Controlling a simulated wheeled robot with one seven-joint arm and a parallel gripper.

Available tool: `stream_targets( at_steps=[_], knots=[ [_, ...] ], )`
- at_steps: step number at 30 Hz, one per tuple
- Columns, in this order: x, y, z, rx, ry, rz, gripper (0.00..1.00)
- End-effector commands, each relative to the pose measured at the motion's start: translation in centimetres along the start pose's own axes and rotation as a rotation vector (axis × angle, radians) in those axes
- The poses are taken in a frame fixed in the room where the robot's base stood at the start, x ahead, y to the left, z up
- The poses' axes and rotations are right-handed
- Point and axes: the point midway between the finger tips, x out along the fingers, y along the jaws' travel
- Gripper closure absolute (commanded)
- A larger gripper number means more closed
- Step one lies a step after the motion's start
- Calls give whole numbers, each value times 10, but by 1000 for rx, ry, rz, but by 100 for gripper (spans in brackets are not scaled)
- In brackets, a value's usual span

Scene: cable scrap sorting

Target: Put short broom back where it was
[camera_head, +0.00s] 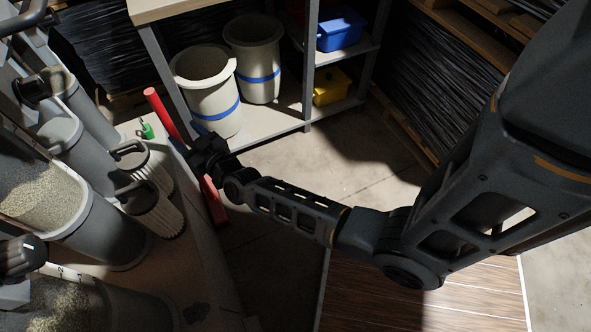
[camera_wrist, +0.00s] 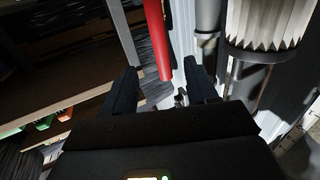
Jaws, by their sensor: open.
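A red rod (camera_head: 166,113), which looks like the handle of the short broom, slants along the edge of the pale platform at the left. Its lower part shows again below my gripper (camera_head: 188,139), which hides its middle. No bristles can be made out. In the wrist view the rod (camera_wrist: 157,38) comes down from the top, and its end shows between the two fingers of my gripper (camera_wrist: 162,68). The fingers are apart and open. I cannot tell whether either finger touches the rod.
Pleated filters (camera_head: 150,212) and grey cylinders (camera_head: 95,225) crowd the platform at left. A shelf (camera_head: 275,124) behind holds two pale bins (camera_head: 207,95), a blue box (camera_head: 341,32) and a yellow box (camera_head: 332,86).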

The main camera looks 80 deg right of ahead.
Motion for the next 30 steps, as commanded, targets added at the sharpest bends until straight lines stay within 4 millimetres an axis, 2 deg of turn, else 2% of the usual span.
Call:
stream_targets(
  at_steps=[2, 5, 8, 9, 14, 15, 21, 27, 30],
  knots=[
    [-10, -4, 2, 2, -6, -10, 42],
    [-41, -13, 5, 7, -21, -41, 42],
    [-89, -24, 5, 14, -41, -88, 42],
    [-111, -27, 4, 17, -51, -108, 42],
    [-192, -34, -13, 20, -89, -192, 42],
    [-211, -33, -19, 19, -100, -212, 42],
    [-297, -25, -61, 4, -154, -311, 42],
    [-362, -9, -118, -26, -209, -408, 42],
    [-384, -2, -147, -42, -232, -450, 42]
  ],
)
